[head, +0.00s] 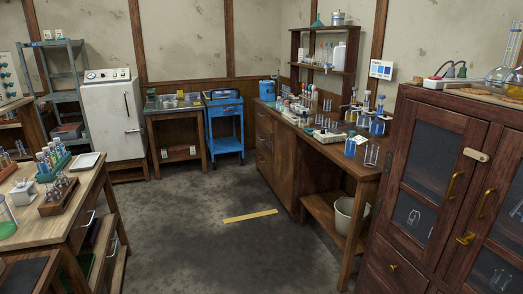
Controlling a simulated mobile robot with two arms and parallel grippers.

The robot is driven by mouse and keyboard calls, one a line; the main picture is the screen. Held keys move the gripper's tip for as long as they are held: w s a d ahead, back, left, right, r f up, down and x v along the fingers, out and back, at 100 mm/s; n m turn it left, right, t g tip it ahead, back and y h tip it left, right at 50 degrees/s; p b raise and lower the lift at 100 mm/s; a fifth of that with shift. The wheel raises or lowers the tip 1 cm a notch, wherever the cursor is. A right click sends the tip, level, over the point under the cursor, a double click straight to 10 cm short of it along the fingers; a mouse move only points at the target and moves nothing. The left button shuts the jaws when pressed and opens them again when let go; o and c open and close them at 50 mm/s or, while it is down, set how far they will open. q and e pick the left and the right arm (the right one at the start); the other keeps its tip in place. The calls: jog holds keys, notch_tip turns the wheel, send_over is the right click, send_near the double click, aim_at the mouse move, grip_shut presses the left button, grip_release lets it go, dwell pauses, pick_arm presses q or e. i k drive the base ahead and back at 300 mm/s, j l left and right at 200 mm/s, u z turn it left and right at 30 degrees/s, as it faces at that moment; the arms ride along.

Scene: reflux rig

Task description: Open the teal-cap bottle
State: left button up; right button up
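I cannot make out a teal-cap bottle for certain. Small bottles with blue parts (377,126) stand near the right end of the long wooden bench (345,163), too small to tell their cap colours. A small blue and white item (351,144) stands in front of them. A teal cone-shaped item (318,20) sits on top of the wall shelf, and a white jug-like bottle (339,57) stands on a shelf below it. Neither of my grippers is in view.
A dark wooden cabinet (426,163) with glass doors stands close at the right. A wooden table (75,192) with tube racks stands at the left. A white fridge (113,121) and a blue cart (224,126) stand at the back. The middle floor is open, with a yellow strip (250,216).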

aim_at(351, 142)
jog(key=i+j, duration=0.15)
jog(key=i, duration=0.45)
jog(key=i+j, duration=0.1)
jog(key=i, duration=0.5)
jog(key=i+j+u, duration=0.1)
jog(key=i, duration=0.5)
